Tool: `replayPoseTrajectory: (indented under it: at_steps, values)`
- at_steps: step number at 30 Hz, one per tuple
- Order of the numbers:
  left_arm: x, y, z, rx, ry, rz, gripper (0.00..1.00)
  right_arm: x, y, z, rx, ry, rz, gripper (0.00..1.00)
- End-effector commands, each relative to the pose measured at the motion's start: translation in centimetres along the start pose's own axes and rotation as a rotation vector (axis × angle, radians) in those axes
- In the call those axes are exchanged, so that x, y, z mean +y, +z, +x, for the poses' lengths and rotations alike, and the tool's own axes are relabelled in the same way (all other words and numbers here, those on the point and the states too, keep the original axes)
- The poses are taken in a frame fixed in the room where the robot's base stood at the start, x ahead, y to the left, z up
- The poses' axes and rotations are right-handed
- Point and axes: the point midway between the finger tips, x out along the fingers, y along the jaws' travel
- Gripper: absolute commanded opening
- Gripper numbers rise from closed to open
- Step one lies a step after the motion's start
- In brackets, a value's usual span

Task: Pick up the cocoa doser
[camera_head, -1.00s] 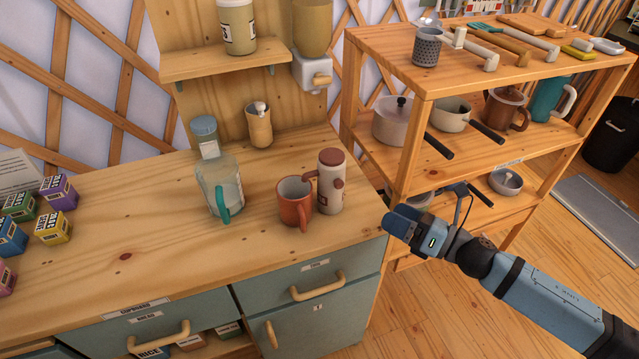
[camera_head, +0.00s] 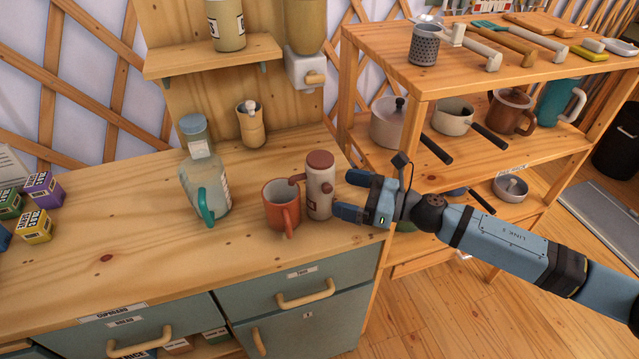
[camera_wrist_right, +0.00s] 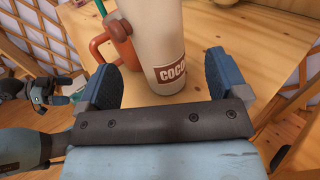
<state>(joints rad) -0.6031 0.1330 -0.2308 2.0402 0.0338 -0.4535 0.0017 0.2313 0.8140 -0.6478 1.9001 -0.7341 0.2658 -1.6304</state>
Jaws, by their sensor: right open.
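The cocoa doser (camera_head: 319,186) is a white cylinder with a brown lid and a brown spout. It stands upright on the wooden counter near its right end. In the right wrist view the doser (camera_wrist_right: 158,45) shows its brown "COCO" label, just ahead of the fingers. My right gripper (camera_head: 343,194) is open and level with the doser, to its right. In the wrist view the right gripper (camera_wrist_right: 165,85) has one finger to each side of the doser's line, with nothing held. My left gripper is not in the head view; a dark gripper at the wrist view's left edge may be it.
An orange mug (camera_head: 282,208) stands close at the doser's left, under its spout. A glass jug (camera_head: 207,180) with a teal handle stands farther left. An open shelf (camera_head: 440,80) with pots rises at the right. The counter's front (camera_head: 180,270) is clear.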

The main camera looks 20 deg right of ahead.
Motion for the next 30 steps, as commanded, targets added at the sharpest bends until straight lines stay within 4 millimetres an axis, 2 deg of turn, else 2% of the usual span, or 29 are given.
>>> replayPoseTrajectory:
  at_steps: [7,15,24,25,30]
  values:
    - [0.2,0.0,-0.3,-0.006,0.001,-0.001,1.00,0.0,0.2,1.9,-0.001,0.000,0.000,0.92]
    - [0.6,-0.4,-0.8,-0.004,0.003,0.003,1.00,0.2,0.4,5.7,-0.001,0.000,0.000,0.92]
    - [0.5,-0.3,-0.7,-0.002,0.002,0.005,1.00,0.2,0.1,6.4,0.001,0.000,0.000,0.92]
    - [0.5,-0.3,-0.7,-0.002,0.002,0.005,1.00,0.2,0.1,6.4,0.000,0.000,0.000,0.90]
    - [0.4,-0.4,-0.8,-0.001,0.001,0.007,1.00,0.2,0.2,6.4,0.000,0.000,0.000,0.51]
